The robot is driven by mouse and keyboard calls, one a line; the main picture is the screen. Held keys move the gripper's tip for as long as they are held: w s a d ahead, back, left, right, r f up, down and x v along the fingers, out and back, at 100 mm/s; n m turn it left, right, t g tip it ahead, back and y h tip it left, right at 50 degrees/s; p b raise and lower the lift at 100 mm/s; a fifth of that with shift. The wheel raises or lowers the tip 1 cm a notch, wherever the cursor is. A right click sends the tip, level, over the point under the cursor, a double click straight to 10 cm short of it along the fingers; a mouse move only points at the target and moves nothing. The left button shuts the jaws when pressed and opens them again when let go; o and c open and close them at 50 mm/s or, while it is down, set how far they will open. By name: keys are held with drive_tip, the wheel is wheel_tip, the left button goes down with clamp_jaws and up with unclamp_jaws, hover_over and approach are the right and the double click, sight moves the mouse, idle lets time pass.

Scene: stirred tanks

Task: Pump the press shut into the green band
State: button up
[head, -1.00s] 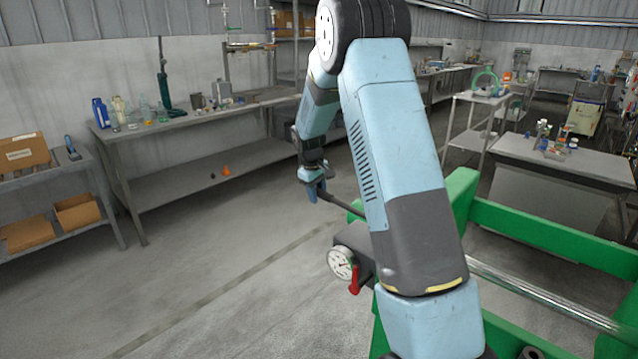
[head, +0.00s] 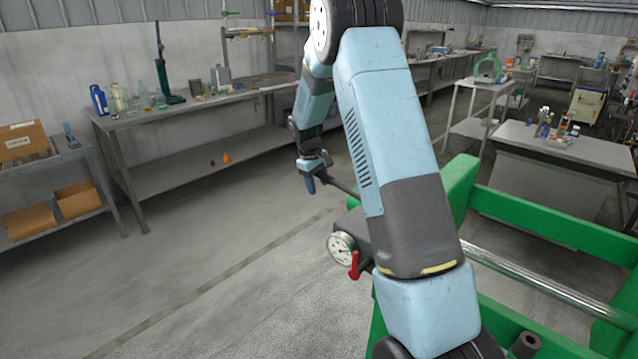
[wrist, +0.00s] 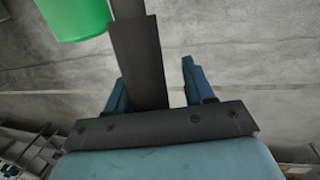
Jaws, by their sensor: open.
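The press has a green frame (head: 462,178) and a shiny metal rod (head: 530,280) at the right. A dark grey pump block with a round white gauge (head: 341,247) and a red valve lever (head: 354,265) stands at its left. The gauge's needle and green band are too small to read. A dark pump handle (head: 342,189) slants up from behind my arm toward my gripper (head: 312,180). In the wrist view, a dark flat bar (wrist: 137,50), apparently the handle, lies between the open blue fingers of my gripper (wrist: 155,72), nearer the left finger, with a gap at the right.
A green part (wrist: 75,18) shows at the top left of the wrist view. A long grey workbench (head: 150,125) with bottles stands behind, and a shelf with cardboard boxes (head: 22,140) at the left. A table (head: 565,145) stands at the right. The floor left of the gauge is clear.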

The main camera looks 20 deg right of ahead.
drive_tip(key=v, duration=1.3)
drive_tip(key=shift+a+r, duration=0.25)
drive_tip(key=shift+r, duration=0.1)
drive_tip(key=shift+w+r, duration=0.1)
drive_tip(key=shift+r, duration=0.05)
drive_tip(key=s+r, duration=0.3)
drive_tip(key=r, duration=0.4)
drive_tip(key=s+r, duration=0.3)
drive_tip(key=r, duration=0.4)
drive_tip(key=shift+s+d, duration=0.35)
drive_tip(key=shift+s, duration=0.05)
idle(0.8)
idle(0.5)
